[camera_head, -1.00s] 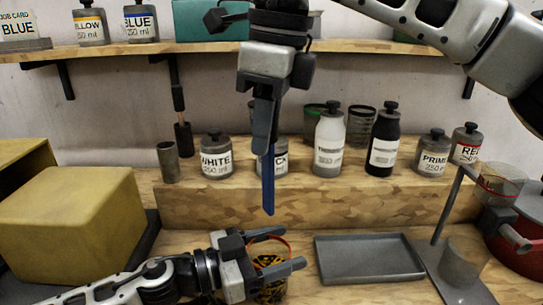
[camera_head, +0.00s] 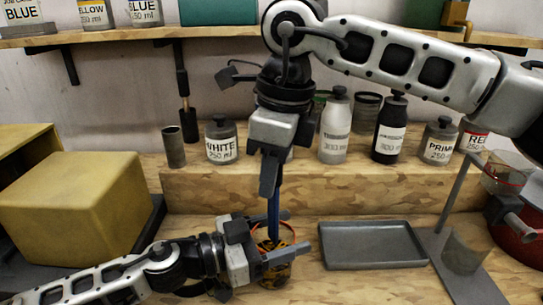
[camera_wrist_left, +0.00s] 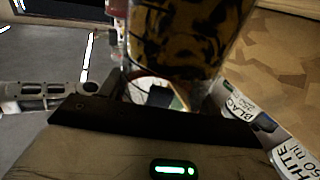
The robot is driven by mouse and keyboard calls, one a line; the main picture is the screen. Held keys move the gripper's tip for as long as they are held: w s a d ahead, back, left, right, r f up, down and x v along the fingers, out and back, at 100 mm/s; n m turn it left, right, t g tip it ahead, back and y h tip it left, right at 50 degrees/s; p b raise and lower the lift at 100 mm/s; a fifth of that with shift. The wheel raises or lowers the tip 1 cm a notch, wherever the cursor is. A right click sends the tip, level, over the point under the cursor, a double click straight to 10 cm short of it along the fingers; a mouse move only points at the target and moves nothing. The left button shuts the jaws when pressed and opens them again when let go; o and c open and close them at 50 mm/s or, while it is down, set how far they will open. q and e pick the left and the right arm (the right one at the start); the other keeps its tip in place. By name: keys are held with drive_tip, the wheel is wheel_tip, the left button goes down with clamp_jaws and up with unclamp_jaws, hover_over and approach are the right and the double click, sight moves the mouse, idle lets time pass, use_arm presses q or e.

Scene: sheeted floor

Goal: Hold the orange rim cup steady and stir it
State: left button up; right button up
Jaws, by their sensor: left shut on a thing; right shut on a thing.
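The orange rim cup (camera_head: 277,268) stands low in the centre of the head view, with a yellow and dark patterned wall. My left gripper (camera_head: 297,231) is shut around it from the left. The patterned cup wall (camera_wrist_left: 178,38) also fills the upper middle of the left wrist view. My right gripper (camera_head: 269,190) is above the cup, pointing down, shut on a blue stirring stick (camera_head: 273,218). The stick is near upright and its lower end is at the cup's mouth, apparently inside. Its tip is hidden by the rim and my left fingers.
A grey tray (camera_head: 328,254) lies right of the cup. A stand with an upright rod (camera_head: 452,200) and a red pot (camera_head: 520,238) are further right. Labelled bottles, including the white one (camera_head: 221,141), line the step behind. A yellow block (camera_head: 75,205) is at left.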

sight(271, 218)
drive_tip(key=shift+f, duration=4.1)
drive_tip(key=shift+s, duration=0.25)
